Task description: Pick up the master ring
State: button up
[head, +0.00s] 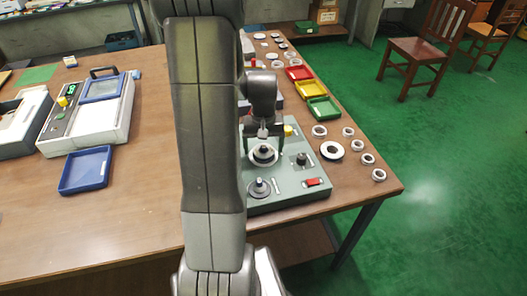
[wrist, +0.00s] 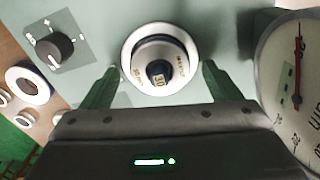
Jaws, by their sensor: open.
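The master ring (wrist: 137,70) is a pale metal ring with dark lettering on its face, in the upper middle of the wrist view. It sits around a dark central post marked 30, on a round light seat of the grey-green gauge box (head: 290,196). In the head view the ring (head: 263,155) is below my gripper (head: 264,138). In the wrist view my gripper (wrist: 161,72) is open, with one dark green finger on each side of the ring. The fingers look apart from it; their exact height above the box is hard to tell.
A second post (head: 259,187), a black knob (head: 302,159) and a red switch (head: 313,182) are on the box. A round dial (wrist: 295,85) stands close at right in the wrist view. Loose rings (head: 332,150) and coloured trays (head: 323,108) lie right of the box.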

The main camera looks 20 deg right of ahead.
jog(key=shift+f, duration=0.4)
jog(key=shift+c, duration=0.2)
